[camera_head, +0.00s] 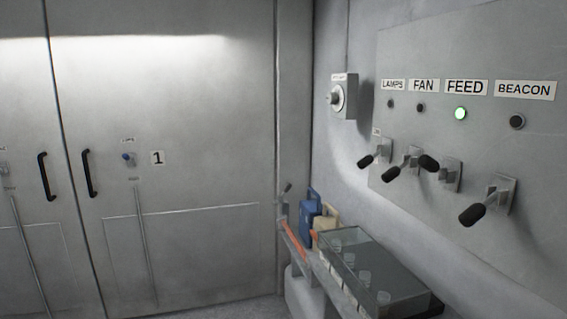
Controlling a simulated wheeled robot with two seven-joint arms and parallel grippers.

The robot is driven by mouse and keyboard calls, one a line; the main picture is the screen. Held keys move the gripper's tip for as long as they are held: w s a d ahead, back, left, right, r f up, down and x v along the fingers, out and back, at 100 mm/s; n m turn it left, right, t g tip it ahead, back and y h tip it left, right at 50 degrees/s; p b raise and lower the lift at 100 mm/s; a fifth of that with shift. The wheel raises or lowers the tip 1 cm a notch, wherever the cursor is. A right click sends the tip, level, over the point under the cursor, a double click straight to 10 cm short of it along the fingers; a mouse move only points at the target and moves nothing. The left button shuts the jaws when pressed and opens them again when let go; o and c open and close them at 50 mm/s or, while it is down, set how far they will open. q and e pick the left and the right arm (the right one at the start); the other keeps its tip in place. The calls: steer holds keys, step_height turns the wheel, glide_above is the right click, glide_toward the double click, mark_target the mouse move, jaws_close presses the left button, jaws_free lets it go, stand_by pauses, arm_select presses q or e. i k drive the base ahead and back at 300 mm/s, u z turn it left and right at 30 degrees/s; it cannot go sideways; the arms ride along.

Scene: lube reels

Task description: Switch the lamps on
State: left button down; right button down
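The LAMPS label (392,85) is at the left end of a grey wall panel on the right. Below it is a small dark indicator (390,104). Lower down is the LAMPS lever (367,161), with a black grip that points out and slightly down from its bracket. A small label, too small to read surely, sits above that bracket. Neither of my grippers shows in this view.
The FAN lever (391,173) and BEACON lever (472,215) tilt down; their indicators are dark. A rotary switch (337,97) is left. A clear-lidded box (375,265) stands below.

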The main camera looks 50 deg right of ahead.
mark_target(364, 162)
steer(key=i, duration=1.6)
steer(key=z, duration=3.75)
